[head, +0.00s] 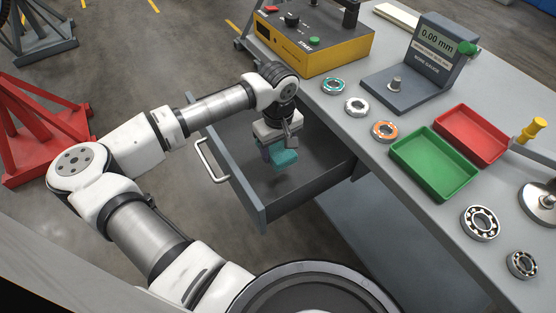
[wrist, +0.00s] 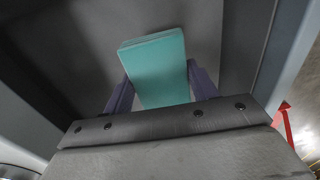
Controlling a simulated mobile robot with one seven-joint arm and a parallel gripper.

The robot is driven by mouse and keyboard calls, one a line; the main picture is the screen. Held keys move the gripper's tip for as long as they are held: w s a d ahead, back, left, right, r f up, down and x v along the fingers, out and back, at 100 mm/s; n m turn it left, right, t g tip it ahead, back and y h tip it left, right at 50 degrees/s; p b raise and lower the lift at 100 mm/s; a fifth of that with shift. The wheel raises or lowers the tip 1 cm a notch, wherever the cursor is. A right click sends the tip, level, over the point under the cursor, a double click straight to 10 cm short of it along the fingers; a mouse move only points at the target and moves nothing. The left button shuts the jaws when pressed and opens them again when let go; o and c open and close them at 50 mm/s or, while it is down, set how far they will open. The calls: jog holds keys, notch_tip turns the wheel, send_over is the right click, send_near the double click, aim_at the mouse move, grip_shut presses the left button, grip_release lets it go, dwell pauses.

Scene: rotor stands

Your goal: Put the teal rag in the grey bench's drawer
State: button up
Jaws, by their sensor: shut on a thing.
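The teal rag (head: 284,159) is a folded block held in my gripper (head: 275,153). In the wrist view the rag (wrist: 156,68) sits between the two purple-grey fingers of my gripper (wrist: 160,90), which are shut on it. The grey bench's drawer (head: 262,212) is pulled open, with its pale handle (head: 208,162) at the left front. My gripper points down inside the drawer's outline, with the rag over the dark drawer floor. I cannot tell whether the rag touches the floor. No other thing shows in the drawer.
The grey bench top (head: 400,205) carries a yellow machine (head: 318,50), a bore gauge (head: 420,65), a green tray (head: 434,163), a red tray (head: 471,135) and several bearings and rings. A red stand (head: 40,130) is on the floor at the left.

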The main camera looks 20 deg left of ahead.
aim_at(278, 148)
notch_tip(278, 148, down, 8)
jog(key=shift+r+p, duration=0.25)
jog(key=shift+p, duration=0.35)
jog(key=shift+f, duration=0.1)
jog(key=shift+f+b, duration=0.2)
jog(key=shift+b, duration=0.1)
jog(key=o, duration=0.9)
jog(key=shift+o, duration=0.2)
notch_tip(278, 148, up, 12)
jog(key=shift+r+b, duration=0.25)
jog(key=shift+b, duration=0.55)
